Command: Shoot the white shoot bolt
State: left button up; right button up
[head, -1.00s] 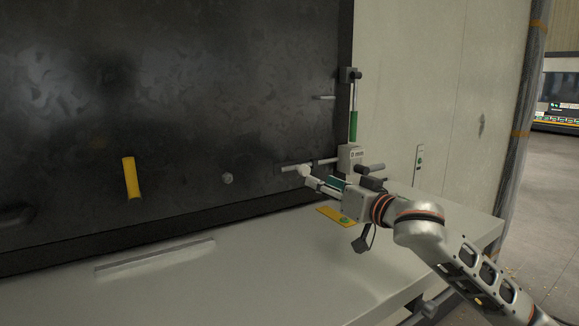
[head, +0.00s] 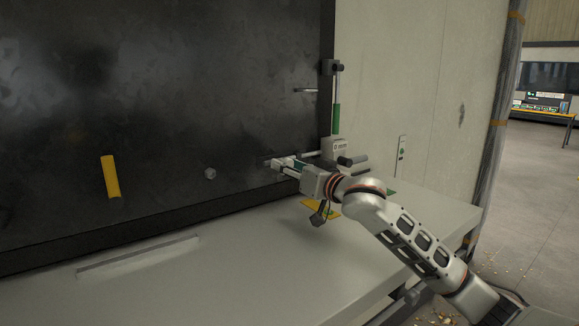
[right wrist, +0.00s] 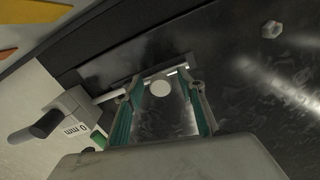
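The white shoot bolt (head: 307,154) is a horizontal rod leaving a pale housing (head: 340,146) toward the dark door panel. In the right wrist view the rod (right wrist: 110,94) crosses the panel, with a round white knob (right wrist: 160,89) near its far end. My right gripper (head: 272,162) is at the rod's left end and covers the knob in the head view. In the right wrist view its green-lined fingers (right wrist: 167,83) are apart, one on each side of the knob. I cannot tell whether either finger touches it. My left gripper is not in view.
A vertical rod with a green sleeve (head: 336,118) stands above the housing. A yellow handle (head: 110,176) and a small grey nut (head: 210,173) are on the dark panel (head: 170,90). The pale ledge (head: 250,255) below is mostly clear, with a yellow label (head: 318,208) under my arm.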

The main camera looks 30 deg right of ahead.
grip_shut()
jog(key=d, duration=0.4)
jog(key=shift+w+r, duration=0.1)
jog(key=shift+w, duration=0.15)
grip_release()
jog(key=shift+d, duration=0.15)
jog(key=s+d, duration=0.1)
jog(key=s, duration=1.1)
jog(key=shift+d, duration=0.25)
